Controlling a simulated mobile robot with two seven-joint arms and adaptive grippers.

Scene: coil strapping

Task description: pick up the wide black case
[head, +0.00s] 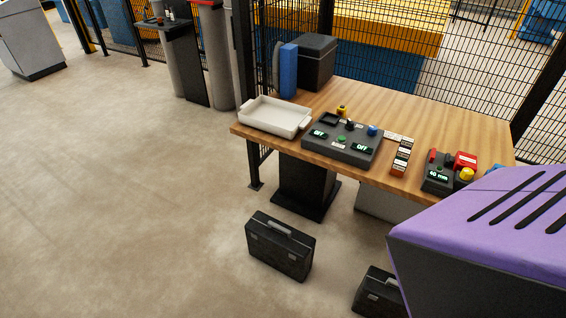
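A wide black case (279,249) with a grey handle and light latches stands upright on the floor, in front of the wooden table. A second black case (376,294) stands to its right, nearer to me. Its right part is hidden behind a purple-topped body and its lower part is cut off by the picture edge, so its full width cannot be seen. Neither of my grippers is in view.
The wooden table (398,105) carries a white tray (272,119), a control box (342,148) and a smaller red-and-yellow control unit (437,184). A purple-topped, slotted body (480,220) fills the lower right. Floor (120,200) to the left is clear.

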